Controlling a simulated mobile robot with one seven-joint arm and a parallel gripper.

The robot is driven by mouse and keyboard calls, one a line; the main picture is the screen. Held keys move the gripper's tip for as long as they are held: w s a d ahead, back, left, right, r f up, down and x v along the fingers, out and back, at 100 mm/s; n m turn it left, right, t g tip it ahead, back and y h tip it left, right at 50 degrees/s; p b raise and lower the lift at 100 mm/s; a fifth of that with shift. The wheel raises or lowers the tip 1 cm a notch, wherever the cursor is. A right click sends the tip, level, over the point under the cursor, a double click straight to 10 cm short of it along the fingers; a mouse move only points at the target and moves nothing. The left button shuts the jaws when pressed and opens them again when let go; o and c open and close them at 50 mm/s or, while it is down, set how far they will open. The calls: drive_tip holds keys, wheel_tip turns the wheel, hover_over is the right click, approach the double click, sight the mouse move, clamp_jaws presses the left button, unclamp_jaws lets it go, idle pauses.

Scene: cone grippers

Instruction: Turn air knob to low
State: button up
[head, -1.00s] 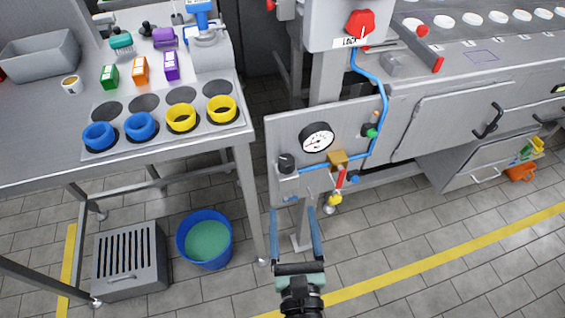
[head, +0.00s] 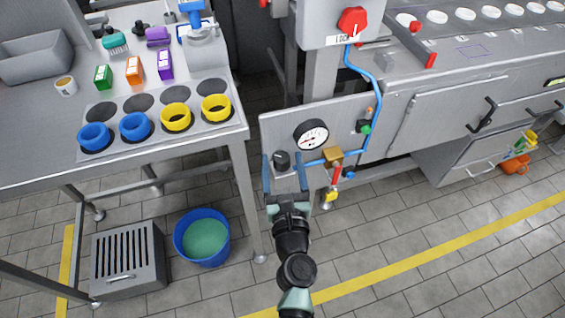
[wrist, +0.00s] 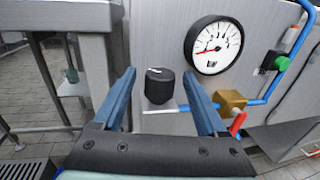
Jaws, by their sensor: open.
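The black air knob (head: 282,160) sits on a small grey block at the lower left of the grey panel (head: 350,115), below and left of the round gauge (head: 311,134). In the wrist view the knob (wrist: 159,85) shows a white pointer mark near its upper left edge. My gripper (head: 284,158) is open, its blue fingers to either side of the knob in the picture. In the wrist view the gripper (wrist: 166,90) also frames the knob. I see no contact; the depth gap is hard to judge. No "low" label is readable.
A brass block (head: 333,156) with a red lever (head: 335,175) and a blue hose (head: 378,90) lies right of the knob. A steel table leg (head: 247,200) stands close on the left. A blue bucket (head: 202,238) is on the floor.

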clamp_jaws()
idle(0.3)
drive_tip(key=shift+y, duration=0.4)
drive_tip(key=shift+d+r+n+y+p, duration=0.1)
drive_tip(key=shift+n+y+p, duration=0.3)
drive_tip(key=shift+n+p, duration=0.1)
drive_tip(key=n+y, duration=0.1)
drive_tip(key=g+y, duration=0.1)
drive_tip(key=shift+d+n+y+p, duration=0.2)
drive_tip(key=shift+n+y+p, duration=0.2)
drive_tip(key=shift+w+d+n+g+y+b, duration=0.1)
drive_tip(key=shift+n+g+y+b, duration=0.1)
drive_tip(key=shift+n+g+y, duration=0.7)
drive_tip(key=shift+w+n+g+y+b, duration=0.15)
drive_tip(key=shift+n+g+y, duration=0.15)
drive_tip(key=shift+n+y, duration=0.7)
drive_tip(key=shift+s+y, duration=0.15)
drive_tip(key=shift+y, duration=0.35)
